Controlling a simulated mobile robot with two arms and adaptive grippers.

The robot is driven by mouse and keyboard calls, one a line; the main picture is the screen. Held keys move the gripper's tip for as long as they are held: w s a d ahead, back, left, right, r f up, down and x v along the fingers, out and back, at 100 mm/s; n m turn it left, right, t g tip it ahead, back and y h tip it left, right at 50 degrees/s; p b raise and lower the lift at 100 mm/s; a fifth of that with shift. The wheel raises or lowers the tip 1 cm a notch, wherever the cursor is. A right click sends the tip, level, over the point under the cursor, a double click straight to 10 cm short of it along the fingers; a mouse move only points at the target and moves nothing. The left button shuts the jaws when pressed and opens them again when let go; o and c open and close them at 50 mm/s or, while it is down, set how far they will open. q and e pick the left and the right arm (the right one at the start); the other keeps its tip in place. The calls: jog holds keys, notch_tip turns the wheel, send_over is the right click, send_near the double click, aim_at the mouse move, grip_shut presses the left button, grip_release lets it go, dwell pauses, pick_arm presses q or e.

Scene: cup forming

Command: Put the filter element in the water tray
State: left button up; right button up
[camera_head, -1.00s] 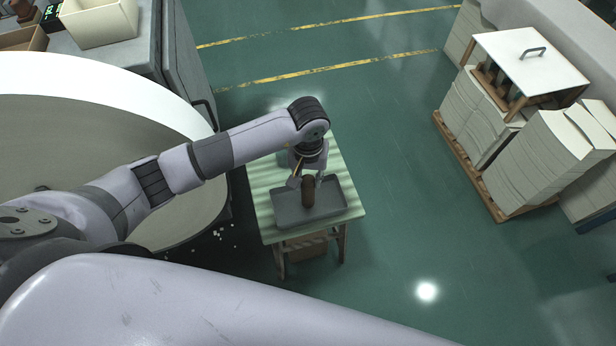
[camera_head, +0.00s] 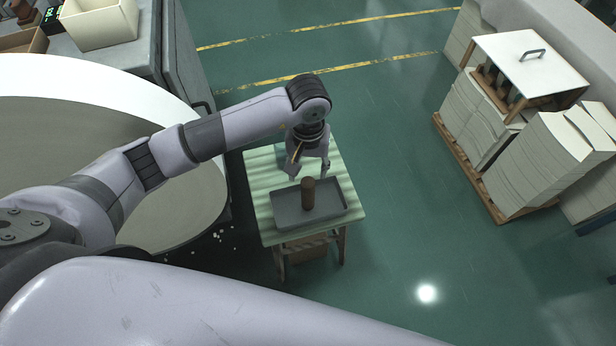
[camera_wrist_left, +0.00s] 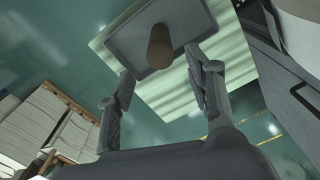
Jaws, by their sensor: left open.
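The brown cylindrical filter element (camera_head: 308,193) stands upright in the grey water tray (camera_head: 335,207) on a small green-topped table. My left gripper (camera_head: 308,176) is open above and behind the filter element, apart from it. In the left wrist view, the filter element (camera_wrist_left: 160,47) stands in the tray (camera_wrist_left: 195,22), beyond and between the open fingers of my left gripper (camera_wrist_left: 160,88). My right gripper is not in view.
The small table (camera_head: 263,180) has bare top around the tray. A large round white-rimmed vat (camera_head: 180,110) stands to its left. Stacks of pale sheets (camera_head: 480,120) on a pallet stand at the right. Open green floor (camera_head: 400,200) lies between.

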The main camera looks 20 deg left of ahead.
pick_arm(q)
notch_tip(320, 180, up, 7)
jog(key=shift+f, duration=0.15)
dwell(0.5)
